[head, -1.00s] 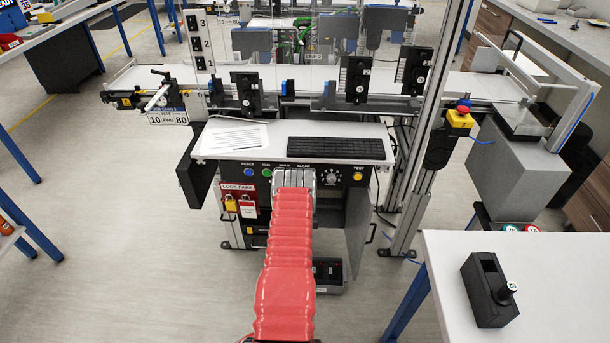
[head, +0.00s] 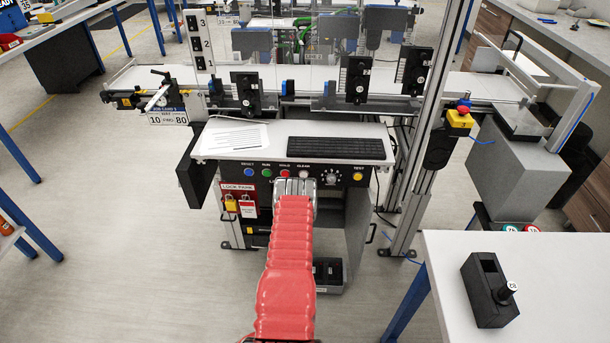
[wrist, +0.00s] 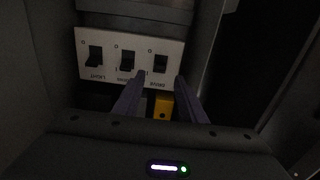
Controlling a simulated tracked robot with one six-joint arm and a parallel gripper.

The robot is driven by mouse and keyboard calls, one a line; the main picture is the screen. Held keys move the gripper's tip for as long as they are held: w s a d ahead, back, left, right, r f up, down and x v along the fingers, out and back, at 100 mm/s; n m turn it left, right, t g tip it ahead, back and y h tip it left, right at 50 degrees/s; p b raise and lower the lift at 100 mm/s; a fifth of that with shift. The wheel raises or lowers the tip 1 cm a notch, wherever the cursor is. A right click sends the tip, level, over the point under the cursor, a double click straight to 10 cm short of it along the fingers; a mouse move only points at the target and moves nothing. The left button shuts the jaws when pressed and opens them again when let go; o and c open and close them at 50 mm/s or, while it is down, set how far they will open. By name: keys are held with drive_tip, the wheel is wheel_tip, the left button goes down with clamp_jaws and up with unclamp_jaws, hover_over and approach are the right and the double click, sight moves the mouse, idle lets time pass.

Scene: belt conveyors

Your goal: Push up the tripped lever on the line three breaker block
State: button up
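The breaker block shows in the wrist view as a pale plate (wrist: 111,78) with three dark levers in a row. Its lettering is upside down; the left label reads LIGHT and the right one seems to read DRIVE. The left lever (wrist: 95,57) sits differently in its slot from the middle lever (wrist: 127,60) and right lever (wrist: 160,62). Which one is tripped I cannot tell. My gripper (wrist: 160,78) is open and empty, its fingertips at the plate's lower edge below the right lever. Contact is unclear. In the head view its fingers are hidden at the cabinet.
A yellow piece (wrist: 161,106) shows between my fingers. Dark cabinet walls close in around the block. In the head view, the control panel (head: 345,179) with buttons and a dial lies above my wrist, under a white shelf (head: 275,154). An open cabinet door (head: 358,228) stands at right.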

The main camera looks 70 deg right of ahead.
drive_tip(key=shift+x, duration=2.9)
clamp_jaws()
